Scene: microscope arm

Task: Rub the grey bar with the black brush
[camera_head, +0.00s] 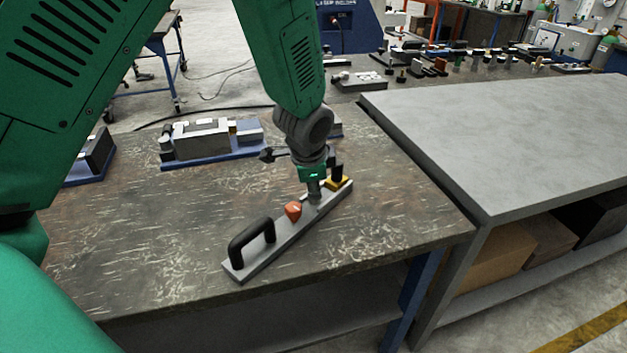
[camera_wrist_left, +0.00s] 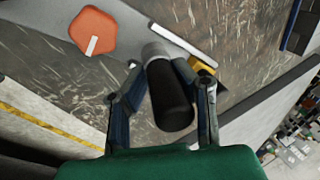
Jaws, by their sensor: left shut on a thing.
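The grey bar (camera_head: 270,252) lies slantwise near the front edge of the dark worktable. It carries a black arched handle (camera_head: 250,240), an orange-red knob (camera_head: 293,210) and a yellow block (camera_head: 338,184) at its far end. My left gripper (camera_head: 314,180) points down over the bar's far half. In the left wrist view, its fingers (camera_wrist_left: 162,105) are shut around a black cylinder with a grey end (camera_wrist_left: 170,95), which I take for the black brush. Whether its grey end touches the bar is unclear. The orange-red knob also shows in the left wrist view (camera_wrist_left: 93,30). My right gripper is out of view.
Behind the bar, a blue-based fixture with grey blocks (camera_head: 212,142) stands on the worktable (camera_head: 130,240); another (camera_head: 90,160) is at the left. A grey table (camera_head: 510,135) adjoins on the right, its near top clear. The worktable's front left is bare.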

